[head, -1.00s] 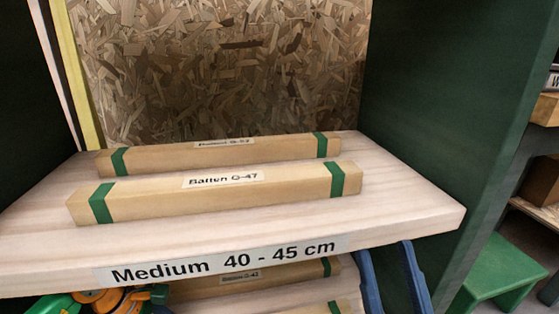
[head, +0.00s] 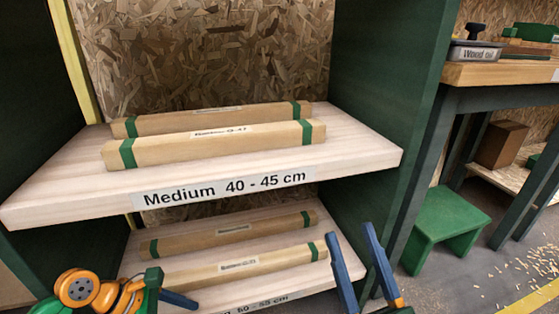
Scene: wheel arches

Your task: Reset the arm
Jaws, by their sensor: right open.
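My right gripper (head: 350,232) comes up from the bottom of the head view, right of centre. Its two long blue fingers stand wide apart with nothing between them. It is in front of the shelf unit's right side, beside the right end of the lower shelf. My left arm, orange and green, is at the bottom left. A blue finger of my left gripper (head: 178,298) shows low in front of the lower shelf. The rest of that gripper is hidden or out of frame, so its opening is unclear.
The upper shelf (head: 80,186), labelled "Medium 40 - 45 cm", bears two green-banded battens (head: 215,146). The lower shelf (head: 335,218) bears two more. A green side panel (head: 385,80) bounds the unit. A green stool (head: 445,220) and a workbench (head: 500,72) stand to the right.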

